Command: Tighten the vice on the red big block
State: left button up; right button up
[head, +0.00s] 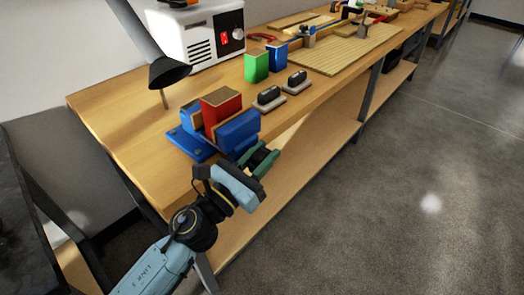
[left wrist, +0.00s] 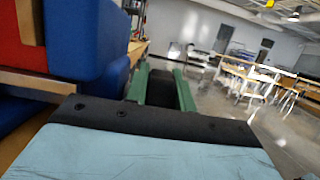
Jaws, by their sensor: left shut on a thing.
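The blue vice (head: 238,131) stands at the front edge of the wooden workbench. The red big block (head: 221,106) sits upright between its jaws; I cannot tell whether both jaws touch it. In the left wrist view the vice's blue jaw (left wrist: 98,38) and part of the red block (left wrist: 22,35) fill the left side. My left gripper (head: 258,160) is at the front of the vice, just off the bench edge. Its green fingers (left wrist: 162,88) are shut on a dark part between them, which looks like the vice handle and is mostly hidden. My right gripper is out of view.
Two dark erasers (head: 268,96) lie right of the vice. A green block (head: 256,66) and a blue block (head: 277,56) stand behind them. A white machine (head: 200,38) and a black lamp (head: 168,72) stand at the back. The floor to the right is clear.

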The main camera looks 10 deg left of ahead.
aim_at(252, 169)
pick_arm(q)
jog(key=o, duration=0.7)
jog(key=shift+s, duration=0.1)
